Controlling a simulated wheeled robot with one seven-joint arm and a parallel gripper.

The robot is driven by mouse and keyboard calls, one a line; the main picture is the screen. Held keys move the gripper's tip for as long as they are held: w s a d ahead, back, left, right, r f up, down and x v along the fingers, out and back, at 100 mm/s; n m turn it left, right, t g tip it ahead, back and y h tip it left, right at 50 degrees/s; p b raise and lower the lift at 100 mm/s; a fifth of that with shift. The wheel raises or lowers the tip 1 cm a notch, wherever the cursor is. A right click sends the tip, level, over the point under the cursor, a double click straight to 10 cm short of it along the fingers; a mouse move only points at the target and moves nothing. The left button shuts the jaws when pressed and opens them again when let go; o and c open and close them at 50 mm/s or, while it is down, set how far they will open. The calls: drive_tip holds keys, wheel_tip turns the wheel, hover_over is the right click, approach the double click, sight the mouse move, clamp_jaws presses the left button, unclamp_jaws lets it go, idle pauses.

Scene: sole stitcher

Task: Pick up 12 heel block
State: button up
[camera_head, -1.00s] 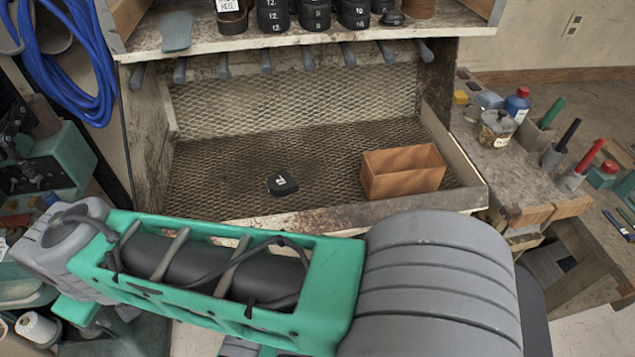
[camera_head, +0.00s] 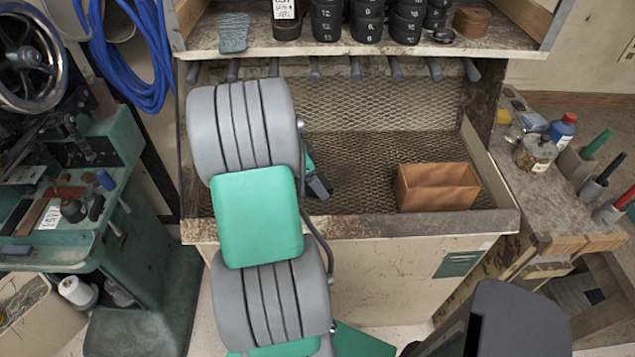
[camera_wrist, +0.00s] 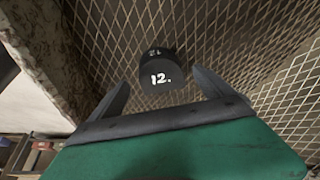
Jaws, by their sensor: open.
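The heel block (camera_wrist: 160,76) is black with a white "12." on its face, and it shows in the wrist view just beyond the fingertips. It rests on the metal mesh of the bench tray. My gripper (camera_wrist: 170,92) is open, its two fingers spread to either side of the block's near end, with gaps visible and no grip on it.
A brown open box (camera_head: 437,187) stands on the right of the mesh tray (camera_head: 350,150). A low front rim (camera_head: 400,227) and side walls bound the tray. Above, a shelf (camera_head: 400,47) holds stacked black heel blocks (camera_head: 368,22). Tool handles hang below it.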

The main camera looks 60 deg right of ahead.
drive_tip(key=shift+x, duration=0.95)
drive_tip(key=c, duration=1.5)
drive_tip(key=shift+d+r, duration=0.1)
drive_tip(key=shift+c, duration=0.5)
drive_tip(key=shift+w, duration=0.1)
